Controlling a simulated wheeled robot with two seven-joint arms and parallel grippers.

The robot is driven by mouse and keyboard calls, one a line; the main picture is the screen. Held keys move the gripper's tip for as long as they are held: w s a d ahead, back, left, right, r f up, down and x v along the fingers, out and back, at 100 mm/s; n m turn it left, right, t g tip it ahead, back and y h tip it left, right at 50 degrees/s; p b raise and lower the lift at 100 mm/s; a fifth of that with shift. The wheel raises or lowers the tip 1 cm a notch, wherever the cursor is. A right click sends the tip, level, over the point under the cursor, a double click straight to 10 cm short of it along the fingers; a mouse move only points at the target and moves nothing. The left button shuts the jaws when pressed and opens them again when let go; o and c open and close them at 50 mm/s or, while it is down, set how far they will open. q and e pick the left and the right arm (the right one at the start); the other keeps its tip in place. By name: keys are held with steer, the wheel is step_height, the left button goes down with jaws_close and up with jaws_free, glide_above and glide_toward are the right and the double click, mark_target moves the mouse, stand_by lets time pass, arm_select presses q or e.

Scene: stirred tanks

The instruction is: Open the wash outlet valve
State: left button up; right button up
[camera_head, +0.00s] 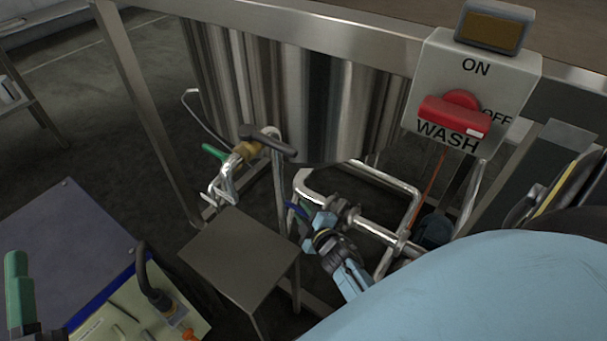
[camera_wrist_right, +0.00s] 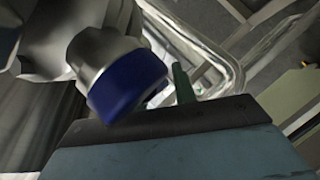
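A steel pipe valve with a blue lever (camera_head: 298,211) sits below the tank, beside a pipe. My right gripper (camera_head: 322,226) is right at this lever, coming from the lower right. In the right wrist view a blue-ended metal part (camera_wrist_right: 128,82) lies close against the edge of my gripper (camera_wrist_right: 165,125); whether it touches is unclear. The finger gap is hidden, so open or shut does not show. A second valve with a green lever (camera_head: 213,151), brass body and black handle (camera_head: 268,142) is further left. No label shows on either valve.
The steel tank (camera_head: 290,90) hangs in a metal frame. A control box (camera_head: 470,75) reads ON, OFF and WASH, with a red switch (camera_head: 455,113). A small grey stand (camera_head: 238,255) is below the green-levered valve. A blue-edged bench (camera_head: 60,240) is at lower left.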

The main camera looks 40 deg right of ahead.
mark_target(305, 215)
steer(key=shift+o, duration=0.5)
steer(key=shift+s, duration=0.1)
